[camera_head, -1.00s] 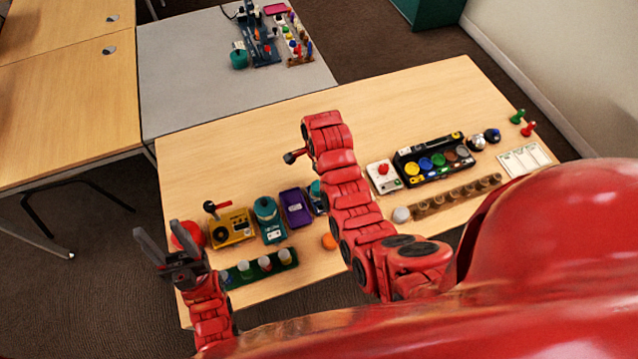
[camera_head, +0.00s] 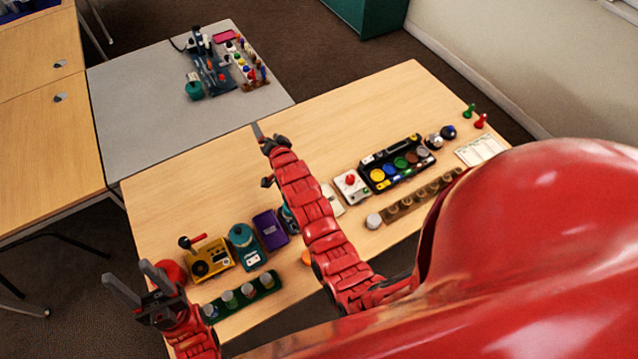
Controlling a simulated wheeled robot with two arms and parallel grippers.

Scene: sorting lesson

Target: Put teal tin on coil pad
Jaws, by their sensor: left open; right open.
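A teal round thing (camera_head: 195,88), which may be the teal tin, stands on the grey table at the back left. Another teal round thing (camera_head: 241,235) sits at a teal box with a white panel on the wooden table. I cannot tell which thing is the coil pad. My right gripper (camera_head: 266,138) is over the back edge of the wooden table, short of the grey table; it is open, with one finger clearly showing. My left gripper (camera_head: 131,277) is open and empty at the wooden table's front left corner, beside the yellow box.
The wooden table (camera_head: 180,190) holds a yellow box (camera_head: 210,258), a purple box (camera_head: 270,230), a green rack (camera_head: 240,297) and a black tray of coloured discs (camera_head: 395,163). The grey table (camera_head: 130,105) has a blue stand (camera_head: 212,72) and small coloured pieces; its left part is clear.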

